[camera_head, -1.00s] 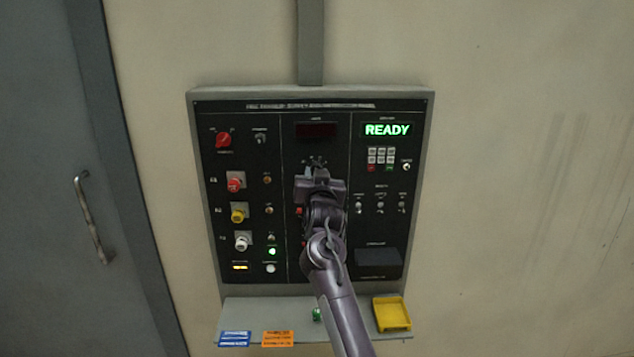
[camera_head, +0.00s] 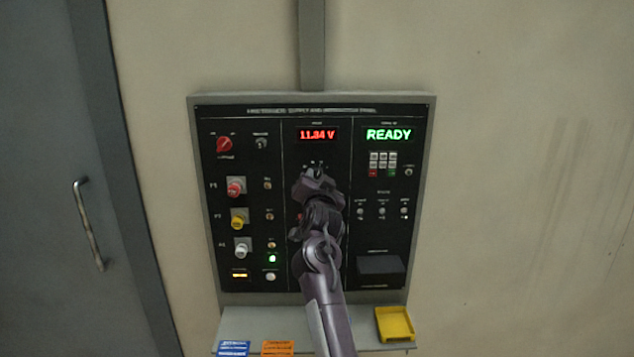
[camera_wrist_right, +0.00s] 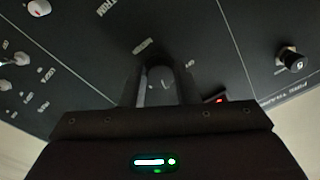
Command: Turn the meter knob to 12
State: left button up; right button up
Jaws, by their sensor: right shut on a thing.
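The meter knob (camera_wrist_right: 160,78) shows in the right wrist view between the two fingers of my right gripper (camera_wrist_right: 160,88), which is shut on it. In the head view my right gripper (camera_head: 318,177) covers the knob in the panel's middle column. The meter display (camera_head: 318,134) above it is lit red and appears to read 11.34 V or 11.84 V. The knob's pointer and most of its dial marks are hidden. My left gripper is not in view.
The black control panel (camera_head: 365,225) hangs on the wall, with a red knob (camera_head: 224,144) and coloured knobs at left. A green READY display (camera_head: 389,134) is at upper right. Below, a shelf (camera_head: 345,323) holds a yellow tray (camera_head: 394,323) and blue and orange cards.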

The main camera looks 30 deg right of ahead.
jog(key=shift+f, duration=0.1)
jog(key=o, duration=1)
jog(key=b+v, duration=0.2)
jog(key=v, duration=0.6)
jog(key=shift+w+b, duration=0.1)
jog(key=shift+b, duration=0.25)
